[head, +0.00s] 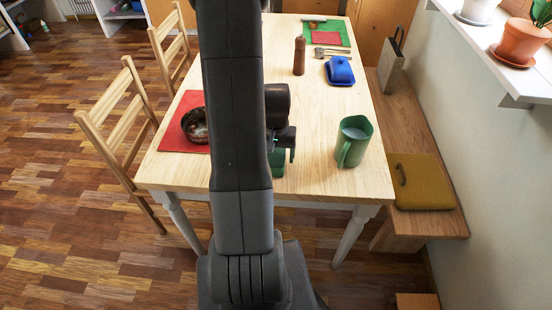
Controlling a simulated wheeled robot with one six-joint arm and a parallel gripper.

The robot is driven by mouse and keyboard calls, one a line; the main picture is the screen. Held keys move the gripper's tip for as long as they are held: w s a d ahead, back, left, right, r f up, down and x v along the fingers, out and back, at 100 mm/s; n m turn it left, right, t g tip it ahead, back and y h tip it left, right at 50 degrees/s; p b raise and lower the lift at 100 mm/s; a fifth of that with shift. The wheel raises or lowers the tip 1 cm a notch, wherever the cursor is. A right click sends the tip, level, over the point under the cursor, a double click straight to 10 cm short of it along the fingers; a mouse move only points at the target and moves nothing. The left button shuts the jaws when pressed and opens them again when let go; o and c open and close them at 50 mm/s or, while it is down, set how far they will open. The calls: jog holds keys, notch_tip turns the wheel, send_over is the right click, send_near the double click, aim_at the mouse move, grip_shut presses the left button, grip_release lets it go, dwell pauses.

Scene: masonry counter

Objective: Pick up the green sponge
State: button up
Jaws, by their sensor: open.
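A green block (278,164), apparently the green sponge, is on the near part of the wooden table (320,182). My arm hides its left part, and my gripper covers some of its top. My gripper (287,140) is open, pointing down directly over or around the green block. The fingertips are too small and dark to tell whether they touch it. I see nothing held.
A green pitcher (352,141) stands close on the right. A dark bowl (196,126) sits on a red mat (178,135) on the left. Farther back are a brown pepper mill (299,56) and a blue butter dish (339,71). The table's front edge is near.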

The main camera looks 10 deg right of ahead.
aim_at(276, 154)
jog(key=shift+f, duration=0.95)
jog(key=c, duration=1)
jog(key=shift+r, duration=0.1)
notch_tip(276, 154, up, 10)
jog(key=shift+f, duration=0.1)
